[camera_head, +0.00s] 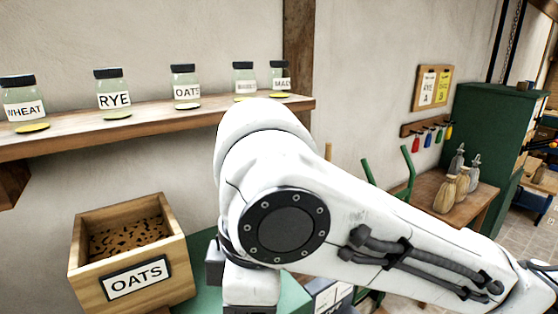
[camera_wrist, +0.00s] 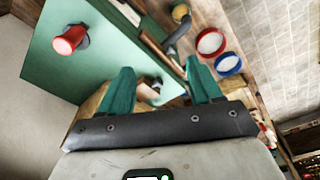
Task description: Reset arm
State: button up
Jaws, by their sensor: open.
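My white arm (camera_head: 360,215) fills the middle and right of the head view, bent at a large joint. My gripper (camera_wrist: 160,82) shows in the wrist view with its two green fingers spread apart and nothing held between them. Beyond the fingers lies a green surface (camera_wrist: 80,62), with a tan, partly hidden thing behind and between them. The gripper's fingers do not show in the head view.
A wooden shelf (camera_head: 160,120) holds several labelled jars, including RYE (camera_head: 114,92). Below it is an open OATS box (camera_head: 136,280). The wrist view shows a red cylinder (camera_wrist: 70,40) and round sieves (camera_wrist: 211,42).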

jog(key=w+f+m+t+y+b, duration=0.1)
jog(key=w+f+m+y, duration=0.15)
jog(key=f+m, duration=0.2)
jog(key=w+f+m+t+y+b, duration=0.1)
jog(key=w+f+m+y, duration=0.1)
jog(key=f+m+y, duration=0.3)
jog(key=s+d+f+m+t+h+b, duration=0.25)
jog(key=d+f, duration=0.75)
jog(key=f, duration=0.5)
jog(key=s+d+f+m+g+h, duration=0.1)
jog(key=s+d+f+m+h, duration=0.2)
jog(key=s+d+f, duration=0.5)
jog(key=s+d+f+m+g+h, duration=0.2)
jog(key=s+d+f+m+h, duration=0.1)
jog(key=s+d+f, duration=0.6)
jog(key=s+d+m, duration=0.1)
jog(key=s+d, duration=0.3)
jog(key=s, duration=0.1)
jog(key=shift+f+b, duration=0.25)
jog(key=shift+b, duration=0.1)
